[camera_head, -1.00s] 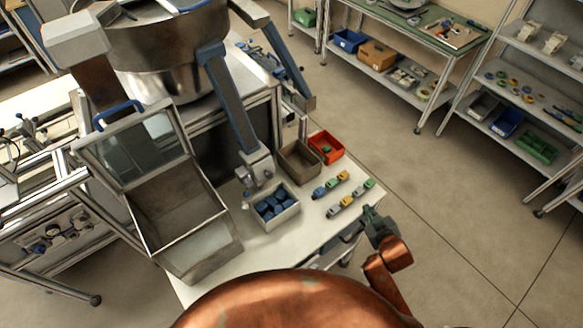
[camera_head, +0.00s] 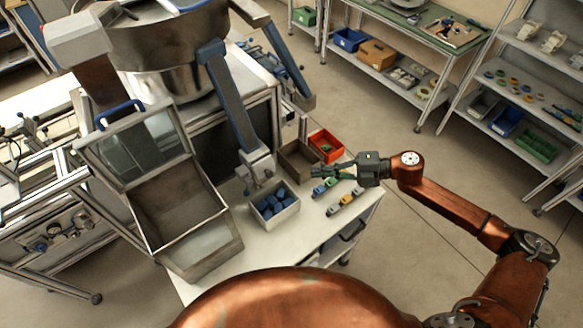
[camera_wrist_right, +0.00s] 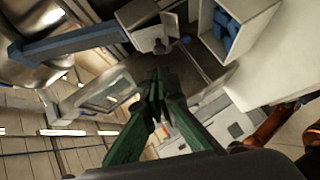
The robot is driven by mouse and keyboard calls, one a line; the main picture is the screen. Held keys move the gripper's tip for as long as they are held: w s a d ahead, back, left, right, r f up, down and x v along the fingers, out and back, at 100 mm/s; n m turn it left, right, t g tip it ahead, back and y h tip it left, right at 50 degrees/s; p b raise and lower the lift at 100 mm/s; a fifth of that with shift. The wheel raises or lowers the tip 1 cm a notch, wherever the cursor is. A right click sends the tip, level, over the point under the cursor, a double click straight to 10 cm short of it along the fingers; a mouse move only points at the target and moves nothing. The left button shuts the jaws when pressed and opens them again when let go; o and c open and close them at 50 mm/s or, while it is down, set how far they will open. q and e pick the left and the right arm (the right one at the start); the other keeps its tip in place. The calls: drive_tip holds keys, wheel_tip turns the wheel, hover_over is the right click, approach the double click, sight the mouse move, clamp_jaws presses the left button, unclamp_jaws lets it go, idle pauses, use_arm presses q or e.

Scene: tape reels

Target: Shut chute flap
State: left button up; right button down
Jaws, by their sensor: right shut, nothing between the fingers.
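The chute flap (camera_head: 140,148), a clear pane in a metal frame with a blue handle (camera_head: 119,112) along its top edge, stands raised and open behind the metal chute box (camera_head: 205,250). The chute's inside is exposed and looks empty. My right gripper (camera_head: 320,171) is shut and empty, reaching left over the white table near the small coloured pieces, well to the right of the flap and apart from it. In the right wrist view its green fingers (camera_wrist_right: 158,88) meet at the tips. A framed pane, apparently the flap (camera_wrist_right: 105,93), shows left of them. My left gripper is not in view.
A bin of blue parts (camera_head: 272,207), a grey-brown bin (camera_head: 298,160) and a red bin (camera_head: 327,146) stand on the table (camera_head: 285,250). A blue-sided feeder arm (camera_head: 230,105) hangs between the chute and my gripper. The floor at right is open.

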drive_tip(key=p, duration=0.2)
approach(269, 169)
drive_tip(key=s+a, duration=0.2)
drive_tip(key=a, duration=0.1)
drive_tip(key=shift+w+a+f+p, duration=0.2)
drive_tip(key=shift+w+a+p, duration=0.05)
drive_tip(key=shift+w+a, duration=0.3)
drive_tip(key=shift+w+a+f+p, duration=0.2)
drive_tip(key=shift+w+a+f, duration=0.05)
drive_tip(key=shift+w+a, duration=0.3)
drive_tip(key=shift+w+a+f, duration=0.2)
drive_tip(key=shift+w, duration=0.25)
